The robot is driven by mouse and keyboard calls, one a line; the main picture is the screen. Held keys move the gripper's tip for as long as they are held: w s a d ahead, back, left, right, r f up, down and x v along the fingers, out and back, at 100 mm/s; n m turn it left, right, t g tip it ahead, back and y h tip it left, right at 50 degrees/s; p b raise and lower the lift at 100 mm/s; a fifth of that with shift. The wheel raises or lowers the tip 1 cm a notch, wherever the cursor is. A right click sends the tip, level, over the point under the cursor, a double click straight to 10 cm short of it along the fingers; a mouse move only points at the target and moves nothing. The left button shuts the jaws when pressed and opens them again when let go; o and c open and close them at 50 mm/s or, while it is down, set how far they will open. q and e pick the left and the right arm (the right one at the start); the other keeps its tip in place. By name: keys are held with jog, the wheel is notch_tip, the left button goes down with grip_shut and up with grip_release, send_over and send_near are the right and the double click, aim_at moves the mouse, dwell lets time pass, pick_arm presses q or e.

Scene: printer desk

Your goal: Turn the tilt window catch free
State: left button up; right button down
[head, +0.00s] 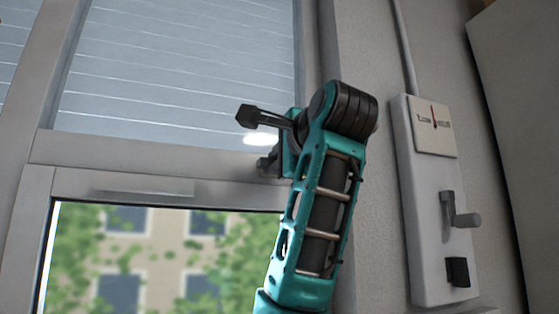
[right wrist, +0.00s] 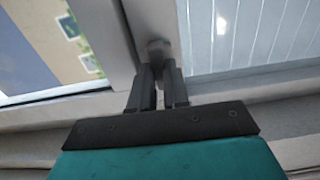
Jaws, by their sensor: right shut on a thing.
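The tilt window (head: 180,75) is the upper pane with pale slat-like lines, in a grey frame. Its catch is a small grey knob (right wrist: 157,46) on the frame in the right wrist view. My right gripper (right wrist: 159,68) has its two dark fingers closed around the knob's lower part; a narrow gap shows between the fingers below it. In the head view the right gripper (head: 266,164) is at the frame bar below the pane, and the hand and arm largely hide the catch. My left gripper is not in view.
A lower pane (head: 150,260) shows a building and greenery outside. Right of my arm, a white wall panel (head: 430,200) carries a dial plate (head: 432,126), a grey lever (head: 459,211) and a black switch (head: 458,271). A conduit (head: 405,45) runs up from it. A grey cabinet-like edge (head: 520,90) stands far right.

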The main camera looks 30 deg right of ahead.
jog(key=c, duration=1.1)
grip_release()
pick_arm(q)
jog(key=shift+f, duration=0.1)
pick_arm(e)
jog(key=shift+s, duration=0.15)
pick_arm(q)
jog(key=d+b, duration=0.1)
jog(key=b, duration=0.1)
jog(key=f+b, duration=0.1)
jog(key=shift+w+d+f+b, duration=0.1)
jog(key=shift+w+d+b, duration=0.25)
pick_arm(e)
jog(key=v, duration=1.2)
jog(key=shift+s, duration=0.35)
